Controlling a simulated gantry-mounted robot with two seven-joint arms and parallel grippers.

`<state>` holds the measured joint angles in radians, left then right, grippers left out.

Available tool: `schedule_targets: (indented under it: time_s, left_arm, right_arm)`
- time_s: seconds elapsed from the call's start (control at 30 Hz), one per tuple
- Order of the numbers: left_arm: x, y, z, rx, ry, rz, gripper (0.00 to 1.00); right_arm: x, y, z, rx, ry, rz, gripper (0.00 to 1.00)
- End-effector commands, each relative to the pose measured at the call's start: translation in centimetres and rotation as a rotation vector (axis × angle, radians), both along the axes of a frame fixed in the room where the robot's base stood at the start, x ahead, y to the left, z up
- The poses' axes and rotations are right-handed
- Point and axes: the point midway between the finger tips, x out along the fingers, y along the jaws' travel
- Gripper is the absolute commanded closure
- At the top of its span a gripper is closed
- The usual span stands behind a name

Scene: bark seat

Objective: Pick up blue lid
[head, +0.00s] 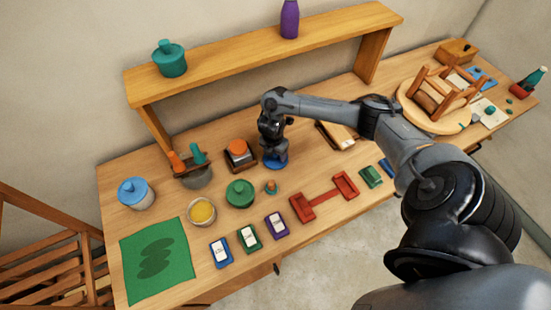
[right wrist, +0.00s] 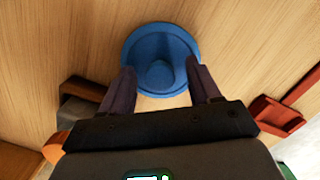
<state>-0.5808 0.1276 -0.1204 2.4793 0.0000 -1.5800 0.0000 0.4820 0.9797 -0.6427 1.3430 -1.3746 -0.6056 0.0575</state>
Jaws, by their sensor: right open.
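A round blue lid (right wrist: 160,42) with a central knob lies on the wooden table. It also shows in the head view (head: 277,163), partly hidden under my right gripper. My right gripper (head: 274,150) points down just over the lid. In the right wrist view its two fingers (right wrist: 160,77) are open, one on each side of the lid's near part, with the knob between them. I cannot tell whether the fingers touch the lid. A second blue lid (head: 131,187) sits on a pale jar at the table's left. My left gripper is not in view.
An orange-topped brown box (head: 238,154) stands just left of my gripper. A green lidded pot (head: 240,194) and a small orange-topped item (head: 270,187) stand in front. A raised wooden shelf (head: 270,44) spans the back.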

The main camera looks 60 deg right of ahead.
Motion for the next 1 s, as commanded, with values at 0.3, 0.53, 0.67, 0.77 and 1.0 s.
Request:
schedule_targets:
  time_s: [0.3,0.53,0.67,0.77,1.0]
  left_arm:
    - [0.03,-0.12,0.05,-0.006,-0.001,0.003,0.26]
    - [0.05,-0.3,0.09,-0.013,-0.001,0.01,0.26]
    - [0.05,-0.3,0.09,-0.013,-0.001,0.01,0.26]
    - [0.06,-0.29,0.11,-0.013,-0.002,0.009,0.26]
    - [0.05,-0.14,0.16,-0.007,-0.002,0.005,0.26]
  right_arm:
    - [0.0,0.01,-0.04,0.0,0.0,0.0,0.55]
    - [0.0,0.01,-0.03,0.0,0.0,0.0,0.9]
    - [0.0,0.0,-0.02,0.0,0.0,0.0,0.98]
    - [0.0,0.0,-0.01,0.0,0.0,0.0,0.98]
    - [0.04,-0.02,0.62,0.0,-0.001,-0.001,0.98]
